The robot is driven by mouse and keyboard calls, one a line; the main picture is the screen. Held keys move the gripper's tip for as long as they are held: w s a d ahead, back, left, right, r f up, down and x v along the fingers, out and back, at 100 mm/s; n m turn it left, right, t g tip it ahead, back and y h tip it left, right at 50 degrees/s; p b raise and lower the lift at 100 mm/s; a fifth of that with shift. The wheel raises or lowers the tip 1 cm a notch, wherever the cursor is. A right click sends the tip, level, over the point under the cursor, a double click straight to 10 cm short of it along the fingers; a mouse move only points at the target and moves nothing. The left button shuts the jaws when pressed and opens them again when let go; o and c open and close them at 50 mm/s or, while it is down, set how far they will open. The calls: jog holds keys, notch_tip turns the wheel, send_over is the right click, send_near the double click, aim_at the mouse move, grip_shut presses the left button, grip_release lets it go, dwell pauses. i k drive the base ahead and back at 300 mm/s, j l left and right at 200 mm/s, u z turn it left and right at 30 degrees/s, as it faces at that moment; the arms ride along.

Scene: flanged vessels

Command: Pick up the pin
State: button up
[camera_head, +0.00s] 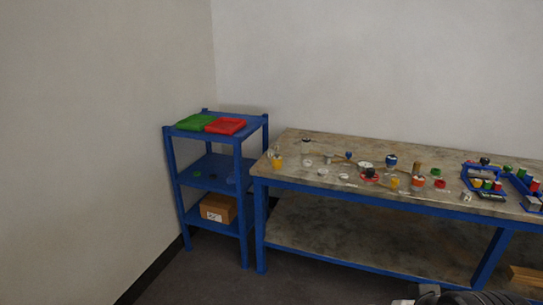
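Many small parts lie on the workbench (330,185), which has a worn grey-brown top and blue legs. I cannot tell which of them is the pin; they are too small at this distance. A brown cylinder (416,169) stands towards the middle right of the bench. A yellow part (277,162) stands near the left end. A red round part (369,175) with a dark top lies near the middle. My gripper does not show clearly; only a dark rounded shape cut off at the bottom edge may be part of my arm.
A blue shelf (188,174) stands left of the bench, with a green tray (194,122) and a red tray (226,126) on top and a cardboard box (218,208) low down. Blue racks (468,184) sit at the bench's right. Dark floor (215,285) is clear in front of the shelf.

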aim_at(522, 172)
jog(key=z, duration=1.3)
jog(key=i+l, duration=0.15)
jog(key=i, duration=0.4)
jog(key=i+l+u, duration=0.15)
jog(key=i, duration=0.4)
jog(key=i+l, duration=0.2)
jog(key=i, duration=0.35)
jog(key=i+l+u, duration=0.15)
jog(key=i, duration=0.4)
jog(key=i+l, duration=0.3)
jog(key=i, duration=0.25)
jog(key=i+l+u, duration=0.1)
jog(key=i+l, duration=0.2)
jog(key=i, duration=0.2)
